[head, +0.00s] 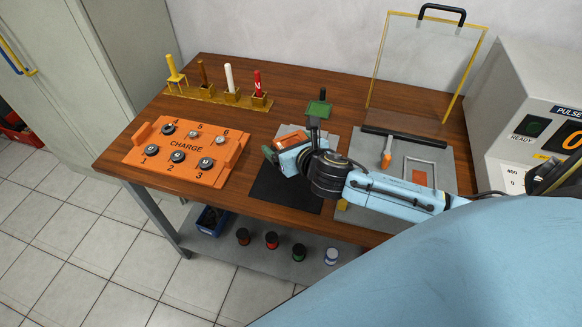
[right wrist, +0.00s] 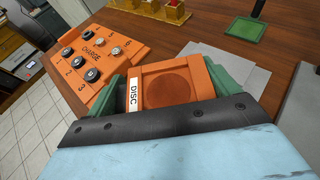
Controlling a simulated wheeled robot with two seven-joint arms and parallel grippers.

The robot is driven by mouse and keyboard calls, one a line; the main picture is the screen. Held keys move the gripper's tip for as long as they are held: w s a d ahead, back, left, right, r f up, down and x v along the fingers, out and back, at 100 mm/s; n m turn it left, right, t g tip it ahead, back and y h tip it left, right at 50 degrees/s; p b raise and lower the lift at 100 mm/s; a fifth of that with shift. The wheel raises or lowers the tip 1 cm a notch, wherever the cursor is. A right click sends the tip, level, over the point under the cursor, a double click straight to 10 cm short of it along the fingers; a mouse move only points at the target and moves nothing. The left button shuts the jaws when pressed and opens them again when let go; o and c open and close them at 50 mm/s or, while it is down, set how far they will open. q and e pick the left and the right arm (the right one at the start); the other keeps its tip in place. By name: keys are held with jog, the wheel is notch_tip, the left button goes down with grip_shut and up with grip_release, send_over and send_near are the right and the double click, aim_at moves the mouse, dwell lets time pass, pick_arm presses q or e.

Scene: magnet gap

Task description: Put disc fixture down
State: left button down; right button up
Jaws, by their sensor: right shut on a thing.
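The disc fixture (head: 291,137) is a small orange block. In the right wrist view the disc fixture (right wrist: 153,91) shows a white DISC label and a round, darker recess. My right gripper (head: 283,148) is shut on it, with a green finger on each side in the right wrist view (right wrist: 170,92). The gripper is over the table near a black mat (head: 282,192) and a grey sheet (head: 328,140). I cannot tell whether the fixture's underside touches the surface. My left gripper is not in view.
An orange CHARGE board (head: 187,155) with several round pieces lies to the left. A rack (head: 215,97) with upright tools stands behind it. A green square piece (head: 319,108) stands behind the gripper. A clear framed panel (head: 425,65) and a PULSE machine (head: 525,100) are at right.

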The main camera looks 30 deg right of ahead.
notch_tip(320, 180, down, 3)
jog(key=shift+f+b, duration=0.1)
jog(key=shift+b, duration=0.3)
jog(key=shift+f, duration=0.5)
jog(key=shift+f+b, duration=0.75)
jog(key=shift+f, duration=0.9)
jog(key=shift+f, duration=0.15)
jog(key=o, duration=1.2)
